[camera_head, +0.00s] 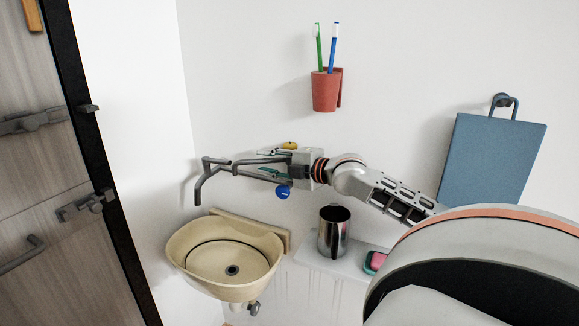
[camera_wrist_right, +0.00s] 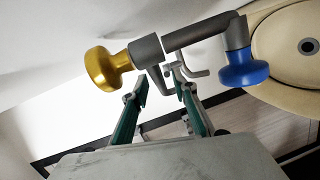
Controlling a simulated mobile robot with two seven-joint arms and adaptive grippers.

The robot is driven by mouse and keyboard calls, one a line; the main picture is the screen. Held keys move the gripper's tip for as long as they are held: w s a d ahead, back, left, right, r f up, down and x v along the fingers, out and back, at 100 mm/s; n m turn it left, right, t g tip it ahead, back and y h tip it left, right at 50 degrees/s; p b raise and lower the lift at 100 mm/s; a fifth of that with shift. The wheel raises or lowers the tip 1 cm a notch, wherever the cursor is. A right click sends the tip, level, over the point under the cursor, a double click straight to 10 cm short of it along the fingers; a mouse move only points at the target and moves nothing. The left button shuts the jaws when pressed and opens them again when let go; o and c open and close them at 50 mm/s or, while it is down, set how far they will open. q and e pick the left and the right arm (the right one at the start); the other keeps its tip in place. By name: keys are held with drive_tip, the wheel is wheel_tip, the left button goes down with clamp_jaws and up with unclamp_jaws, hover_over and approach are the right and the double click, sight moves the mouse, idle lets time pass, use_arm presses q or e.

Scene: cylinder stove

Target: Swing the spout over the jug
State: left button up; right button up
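The grey spout (camera_head: 199,188) shows at the left in the head view, with its bent end hanging down above the basin side. The tap has a yellow knob (camera_head: 290,146) and a blue knob (camera_head: 283,192); they show in the wrist view as the yellow knob (camera_wrist_right: 103,68) and blue knob (camera_wrist_right: 240,68), joined by a grey pipe (camera_wrist_right: 195,33). The metal jug (camera_head: 334,232) stands upright on a white ledge, right of the basin. My right gripper (camera_wrist_right: 163,85) is open with its fingers apart near the tap's grey pipework; contact cannot be told. My left gripper is not seen.
A beige basin (camera_head: 184,259) hangs on the wall left of the jug. A pink and teal soap item (camera_head: 376,261) lies beside the jug. A red toothbrush cup (camera_head: 325,91) and a blue board (camera_head: 489,158) hang above. A door (camera_head: 40,180) stands left.

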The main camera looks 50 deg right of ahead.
drive_tip(key=s+r, duration=0.1)
drive_tip(key=s, duration=0.9)
drive_tip(key=shift+d+r, duration=0.2)
drive_tip(key=shift+d, duration=0.05)
drive_tip(key=shift+c, duration=0.4)
